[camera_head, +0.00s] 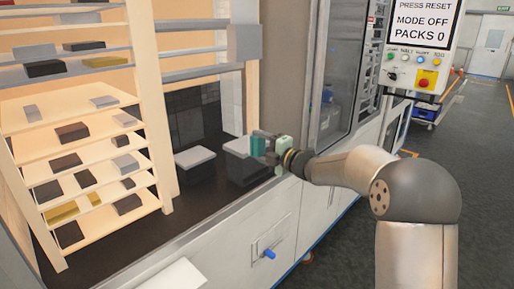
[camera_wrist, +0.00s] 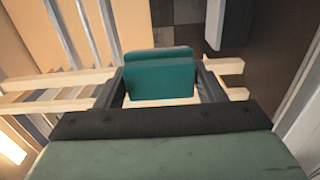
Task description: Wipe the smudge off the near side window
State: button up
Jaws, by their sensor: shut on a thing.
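My gripper (camera_head: 270,147) reaches left from the end of my arm, over the front ledge of the enclosure. It is shut on a teal pad (camera_head: 258,144). In the wrist view the teal pad (camera_wrist: 159,82) sits between the dark fingers of my gripper (camera_wrist: 162,88). The pad appears in the air, apart from any glass I can make out. A tall glazed panel (camera_head: 338,75) in a grey frame stands behind my gripper, to the right. I cannot tell whether this is the near side window, and I can make out no smudge.
A shelf rack (camera_head: 90,150) with several dark, grey and yellow blocks stands at left. Grey-topped dark boxes (camera_head: 195,158) stand on the dark floor near my gripper. A control panel (camera_head: 420,50) hangs at upper right. The aisle floor (camera_head: 485,190) at right is clear.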

jog(key=b+v, duration=0.2)
jog(key=v, duration=0.5)
dwell(0.4)
